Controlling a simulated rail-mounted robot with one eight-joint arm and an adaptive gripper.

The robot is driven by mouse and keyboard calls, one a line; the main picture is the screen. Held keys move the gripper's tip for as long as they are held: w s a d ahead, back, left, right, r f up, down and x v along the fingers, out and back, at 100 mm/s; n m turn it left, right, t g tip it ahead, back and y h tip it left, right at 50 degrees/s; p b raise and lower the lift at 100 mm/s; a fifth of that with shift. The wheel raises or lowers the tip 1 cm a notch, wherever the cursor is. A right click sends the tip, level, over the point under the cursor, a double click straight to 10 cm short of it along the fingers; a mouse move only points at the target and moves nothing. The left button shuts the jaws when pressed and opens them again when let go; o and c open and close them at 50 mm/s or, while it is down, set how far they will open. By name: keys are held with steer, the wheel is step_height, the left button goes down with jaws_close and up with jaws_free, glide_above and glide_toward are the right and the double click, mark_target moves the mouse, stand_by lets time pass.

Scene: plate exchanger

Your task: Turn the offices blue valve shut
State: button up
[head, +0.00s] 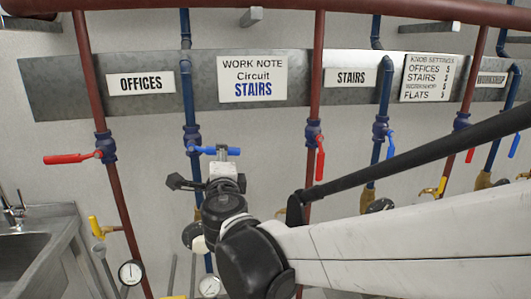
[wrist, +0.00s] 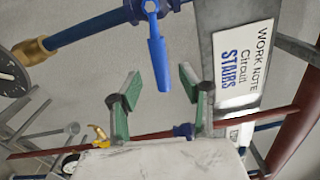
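The offices blue valve (head: 193,138) sits on the blue pipe right of the OFFICES label (head: 140,83). Its blue lever handle (head: 208,150) points right, crosswise to the pipe. In the wrist view the lever (wrist: 158,65) hangs from the valve (wrist: 148,8) and reaches down between my fingers. My gripper (wrist: 159,82) is open, with a visible gap on each side of the lever. In the head view my gripper (head: 222,160) is at the lever's right part, and my wrist hides some of the pipe below.
A red lever valve (head: 72,158) is on the red pipe to the left, its lever pointing left. The stairs red valve (head: 317,150) is to the right. A work note sign (head: 252,78) reads Circuit STAIRS. A sink (head: 40,245) and gauges are lower down.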

steer(key=v, duration=0.6)
